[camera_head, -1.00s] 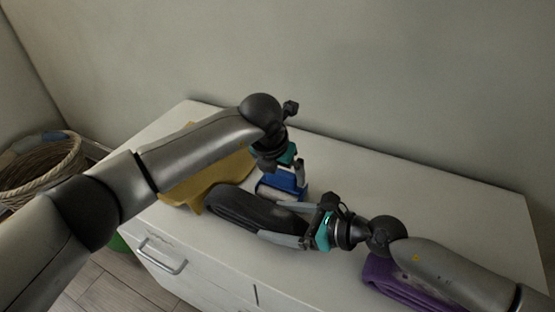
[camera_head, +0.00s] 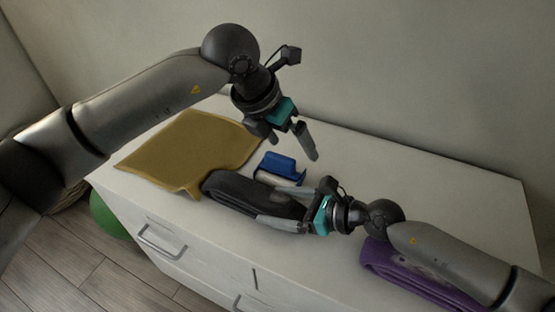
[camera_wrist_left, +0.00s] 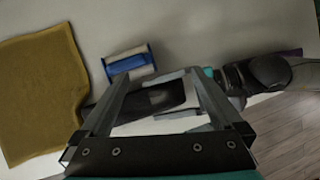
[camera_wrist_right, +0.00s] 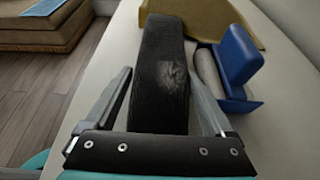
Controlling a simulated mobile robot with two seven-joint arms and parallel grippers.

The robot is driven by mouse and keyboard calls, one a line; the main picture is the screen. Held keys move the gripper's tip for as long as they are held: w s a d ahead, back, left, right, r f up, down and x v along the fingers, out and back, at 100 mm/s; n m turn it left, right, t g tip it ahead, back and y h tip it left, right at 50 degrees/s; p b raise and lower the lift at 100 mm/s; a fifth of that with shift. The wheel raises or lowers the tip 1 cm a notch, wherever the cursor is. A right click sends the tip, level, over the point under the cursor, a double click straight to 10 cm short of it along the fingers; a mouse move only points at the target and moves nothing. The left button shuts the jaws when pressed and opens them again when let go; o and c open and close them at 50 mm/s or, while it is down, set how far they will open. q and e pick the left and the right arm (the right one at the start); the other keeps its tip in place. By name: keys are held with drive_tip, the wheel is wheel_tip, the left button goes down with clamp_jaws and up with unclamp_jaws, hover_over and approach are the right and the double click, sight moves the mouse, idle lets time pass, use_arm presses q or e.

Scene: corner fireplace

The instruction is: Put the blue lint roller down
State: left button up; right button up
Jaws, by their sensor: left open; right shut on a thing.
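The blue lint roller (camera_head: 281,166) lies on the white dresser top, with its blue cover and pale roll showing. It also shows in the left wrist view (camera_wrist_left: 129,64) and the right wrist view (camera_wrist_right: 238,62). My left gripper (camera_head: 294,150) is open and empty, raised above the dresser near the lint roller and apart from it. My right gripper (camera_head: 281,212) is shut on a folded black cloth (camera_head: 240,198), which lies on the dresser just in front of the lint roller. The cloth sits between the right fingers in the right wrist view (camera_wrist_right: 160,80).
A mustard-yellow cloth (camera_head: 190,150) lies flat at the dresser's left end. A folded purple cloth (camera_head: 425,276) lies at the front right under my right arm. The white dresser top (camera_head: 430,190) is clear at the back right. A green object (camera_head: 108,216) stands on the floor at left.

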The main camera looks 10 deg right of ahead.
use_arm(q)
drive_tip(key=s+d+r+m+g+h, duration=0.2)
drive_tip(key=s+d+m+g+h, duration=0.1)
drive_tip(key=s+d+m+h, duration=0.4)
wheel_tip(320, 180, up, 7)
drive_tip(key=s+n+h, duration=0.1)
drive_tip(key=s+h, duration=0.1)
drive_tip(key=h, duration=0.4)
drive_tip(key=w+a+n+t+h, duration=0.1)
drive_tip(key=w+a+n+t, duration=0.15)
drive_tip(key=t, duration=0.35)
drive_tip(key=n+t+y, duration=0.6)
drive_tip(key=y, duration=0.4)
approach(278, 161)
drive_tip(key=shift+s+d+r, duration=0.1)
drive_tip(key=shift+s+r, duration=0.15)
drive_tip(key=shift+r, duration=0.6)
drive_tip(key=shift+f+y, duration=0.25)
drive_tip(key=shift+y, duration=0.15)
drive_tip(key=shift+f+x, duration=0.15)
drive_tip(key=shift+x, duration=2.8)
drive_tip(key=shift+f+x, duration=0.1)
drive_tip(key=shift+x, duration=2.85)
drive_tip(key=shift+s, duration=0.1)
drive_tip(key=shift+c, duration=0.2)
